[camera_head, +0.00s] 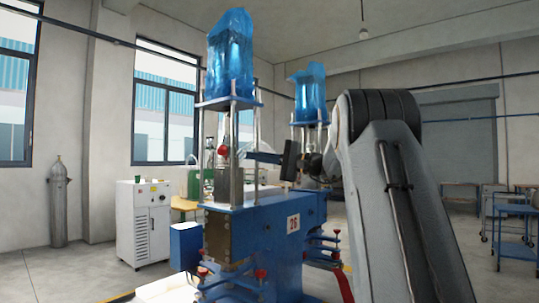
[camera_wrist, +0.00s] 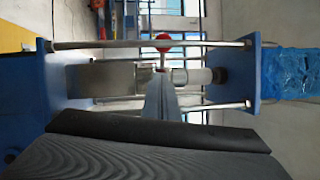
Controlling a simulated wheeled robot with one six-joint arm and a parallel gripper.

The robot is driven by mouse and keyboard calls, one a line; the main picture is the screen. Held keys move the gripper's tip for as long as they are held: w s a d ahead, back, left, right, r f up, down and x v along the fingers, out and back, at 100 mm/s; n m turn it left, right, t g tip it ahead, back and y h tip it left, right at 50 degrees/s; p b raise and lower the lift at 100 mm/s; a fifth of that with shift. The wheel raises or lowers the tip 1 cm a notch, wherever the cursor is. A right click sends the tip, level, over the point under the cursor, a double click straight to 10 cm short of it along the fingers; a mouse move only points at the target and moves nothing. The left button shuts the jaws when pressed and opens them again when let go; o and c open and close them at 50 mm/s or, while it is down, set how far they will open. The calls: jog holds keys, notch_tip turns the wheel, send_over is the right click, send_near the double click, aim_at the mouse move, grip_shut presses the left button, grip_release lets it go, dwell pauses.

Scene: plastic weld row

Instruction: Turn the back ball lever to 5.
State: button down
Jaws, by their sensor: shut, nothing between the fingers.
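A red ball (camera_head: 223,150) sits at the front of the upper part of the blue press (camera_head: 270,230). In the wrist view a red ball (camera_wrist: 163,41) on a short stem shows just beyond my fingertips. My gripper (camera_head: 252,156) points left at the press column. In the wrist view its fingers (camera_wrist: 161,82) are together and empty, with their tips close to the stem. I cannot tell whether they touch it. More red ball knobs (camera_head: 260,273) sit low on the press. No number scale can be read, and which ball is the back lever is unclear.
A second press top with a blue-wrapped cylinder (camera_head: 308,94) stands behind. Steel rods (camera_wrist: 110,44) run beside the fingers. A white cabinet (camera_head: 143,222) and a gas cylinder (camera_head: 58,202) stand at the left. A blue cart (camera_head: 517,232) is at the right.

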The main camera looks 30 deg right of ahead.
aim_at(227, 151)
jog(key=a, duration=0.1)
jog(key=a+p, duration=0.1)
jog(key=a, duration=0.1)
jog(key=w+a+r+p, duration=0.1)
jog(key=a, duration=0.1)
jog(key=shift+w+a, duration=0.1)
jog(key=shift+a, duration=0.05)
jog(key=shift+a+b, duration=0.75)
jog(key=shift+b, duration=0.35)
jog(key=shift+r, duration=0.1)
jog(key=shift+d, duration=0.15)
